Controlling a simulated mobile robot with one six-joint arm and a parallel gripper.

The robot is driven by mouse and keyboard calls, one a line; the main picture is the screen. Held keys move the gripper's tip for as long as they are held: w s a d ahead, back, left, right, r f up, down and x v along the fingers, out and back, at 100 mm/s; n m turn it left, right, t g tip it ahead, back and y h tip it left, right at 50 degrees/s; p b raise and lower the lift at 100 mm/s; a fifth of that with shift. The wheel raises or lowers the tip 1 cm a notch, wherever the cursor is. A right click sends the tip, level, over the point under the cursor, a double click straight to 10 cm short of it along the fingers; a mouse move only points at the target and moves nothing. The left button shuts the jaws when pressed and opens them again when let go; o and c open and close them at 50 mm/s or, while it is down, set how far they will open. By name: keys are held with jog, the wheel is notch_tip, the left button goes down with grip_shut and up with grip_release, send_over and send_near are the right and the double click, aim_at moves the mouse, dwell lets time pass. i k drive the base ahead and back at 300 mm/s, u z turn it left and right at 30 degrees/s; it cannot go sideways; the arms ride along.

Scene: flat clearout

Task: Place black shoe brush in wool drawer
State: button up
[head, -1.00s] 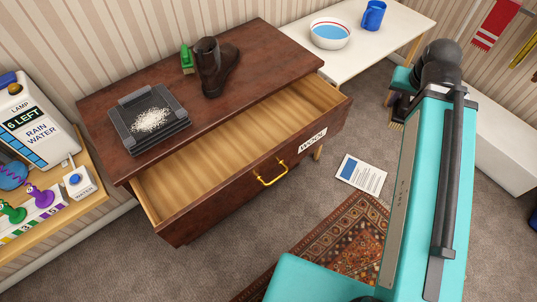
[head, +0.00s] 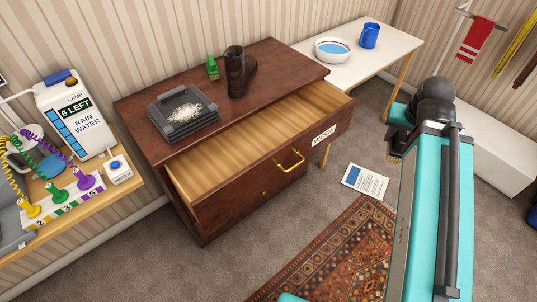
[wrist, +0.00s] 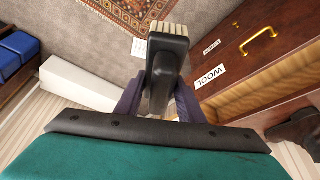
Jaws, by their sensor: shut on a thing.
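The black shoe brush (wrist: 165,62), with pale bristles, is held in my gripper (wrist: 158,105) in the wrist view. My gripper's two dark fingers are shut on it. The wool drawer (head: 322,133) is pulled open from the brown dresser and looks empty inside. Its label reads WOOL, and it also shows in the wrist view (wrist: 250,85). The brush is to the right of the drawer, outside it.
A white table (head: 365,62) holds a bowl (head: 332,49) and blue mug (head: 369,36). A paper (head: 365,181) and a rug (head: 335,250) lie on the floor.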

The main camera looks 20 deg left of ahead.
aim_at(255, 150)
jog(key=z, duration=0.15)
jog(key=k, duration=0.7)
jog(key=u, duration=2.15)
jog(key=i, duration=1.2)
